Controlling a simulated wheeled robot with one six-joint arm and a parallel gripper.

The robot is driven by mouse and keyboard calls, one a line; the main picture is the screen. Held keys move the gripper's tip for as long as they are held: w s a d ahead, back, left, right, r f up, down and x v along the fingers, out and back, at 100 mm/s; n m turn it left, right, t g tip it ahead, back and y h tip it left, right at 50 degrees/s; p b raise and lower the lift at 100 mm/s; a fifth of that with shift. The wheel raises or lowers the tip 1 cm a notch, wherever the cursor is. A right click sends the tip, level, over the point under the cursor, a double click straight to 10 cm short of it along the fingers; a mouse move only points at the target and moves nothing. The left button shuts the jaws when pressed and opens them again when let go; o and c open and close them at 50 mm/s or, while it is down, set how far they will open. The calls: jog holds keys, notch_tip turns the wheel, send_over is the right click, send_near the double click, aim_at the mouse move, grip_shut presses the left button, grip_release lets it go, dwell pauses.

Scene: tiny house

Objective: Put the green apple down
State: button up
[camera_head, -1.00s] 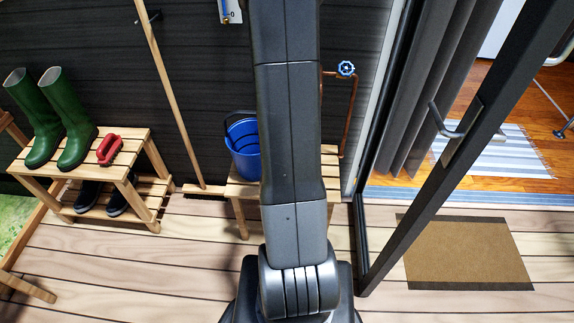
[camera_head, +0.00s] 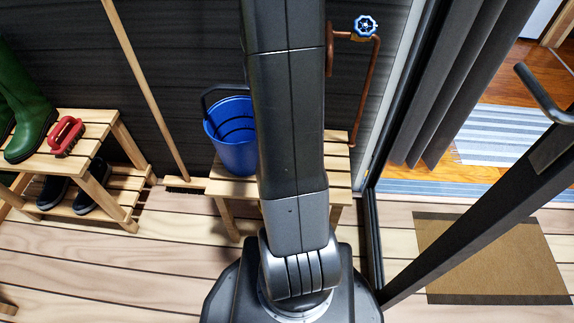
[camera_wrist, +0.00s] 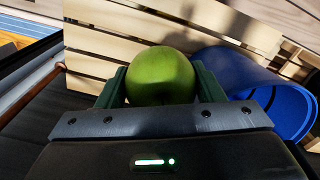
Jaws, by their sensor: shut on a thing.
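The green apple (camera_wrist: 161,76) shows in the wrist view, between the two green-padded fingers of my gripper (camera_wrist: 160,88). My gripper is shut on it. Behind the apple in that view lies the slatted top of a light wooden bench (camera_wrist: 225,22); I cannot tell the exact gap between apple and slats. In the head view my arm hides the gripper and the apple. The same bench (camera_head: 235,190) stands against the dark wall there, partly behind my arm.
A blue bucket (camera_head: 232,150) stands on the bench's left part; it also shows right of the apple in the wrist view (camera_wrist: 285,105). A wooden shoe rack (camera_head: 105,145) with green boots (camera_head: 28,110) and a red brush (camera_head: 66,135) is at left. An open door (camera_head: 480,215) and doormat (camera_head: 490,255) are at right.

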notch_tip(320, 180, down, 15)
jog(key=b, duration=0.5)
jog(key=shift+r, duration=0.1)
jog(key=shift+f, duration=0.2)
jog(key=o, duration=1.1)
jog(key=shift+r, duration=0.1)
jog(key=shift+c, duration=0.2)
